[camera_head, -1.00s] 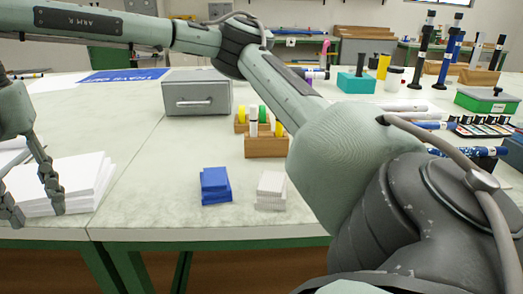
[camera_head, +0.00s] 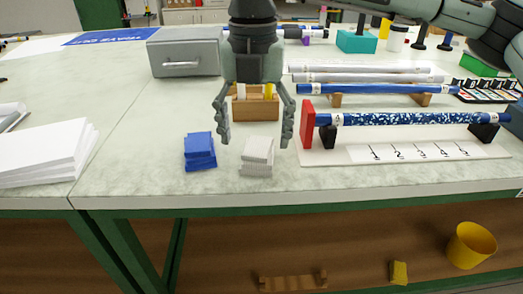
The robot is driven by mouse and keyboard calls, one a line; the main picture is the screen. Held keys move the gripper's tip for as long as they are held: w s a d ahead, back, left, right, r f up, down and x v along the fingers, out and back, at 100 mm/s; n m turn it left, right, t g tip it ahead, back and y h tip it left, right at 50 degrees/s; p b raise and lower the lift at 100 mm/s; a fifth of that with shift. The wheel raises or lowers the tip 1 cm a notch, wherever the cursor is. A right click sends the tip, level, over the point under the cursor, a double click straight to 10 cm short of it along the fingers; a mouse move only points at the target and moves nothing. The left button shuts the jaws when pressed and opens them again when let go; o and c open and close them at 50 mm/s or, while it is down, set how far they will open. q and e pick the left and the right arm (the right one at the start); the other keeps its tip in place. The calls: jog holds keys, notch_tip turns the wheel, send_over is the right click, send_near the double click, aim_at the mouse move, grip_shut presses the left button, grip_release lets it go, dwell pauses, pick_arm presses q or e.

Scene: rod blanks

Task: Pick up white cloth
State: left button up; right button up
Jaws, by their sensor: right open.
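The white cloth (camera_head: 257,155) is a small folded stack near the front edge of the table. A blue folded stack of cloth (camera_head: 200,150) lies just to its left. My right gripper (camera_head: 254,139) hangs down with its fingers spread wide, one to each side of the white cloth in the picture. It is open and empty. I cannot tell how far its fingertips are above the table. My left gripper is not in view.
A wooden holder (camera_head: 262,109) stands behind the gripper. A grey box (camera_head: 184,56) is at the back left. A white numbered board (camera_head: 400,152) with a blue speckled rod (camera_head: 410,119) lies to the right. A paper stack (camera_head: 45,150) lies at left.

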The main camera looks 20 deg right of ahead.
aim_at(257, 150)
jog(key=f, duration=0.4)
jog(key=shift+s+d, duration=0.1)
jog(key=shift+s, duration=0.1)
jog(key=shift+r, duration=0.1)
jog(key=shift+c, duration=0.9)
jog(key=c, duration=0.7)
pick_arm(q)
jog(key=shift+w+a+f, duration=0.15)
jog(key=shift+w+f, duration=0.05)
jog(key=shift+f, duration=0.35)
pick_arm(e)
jog(key=c, duration=0.4)
jog(key=shift+r, duration=0.15)
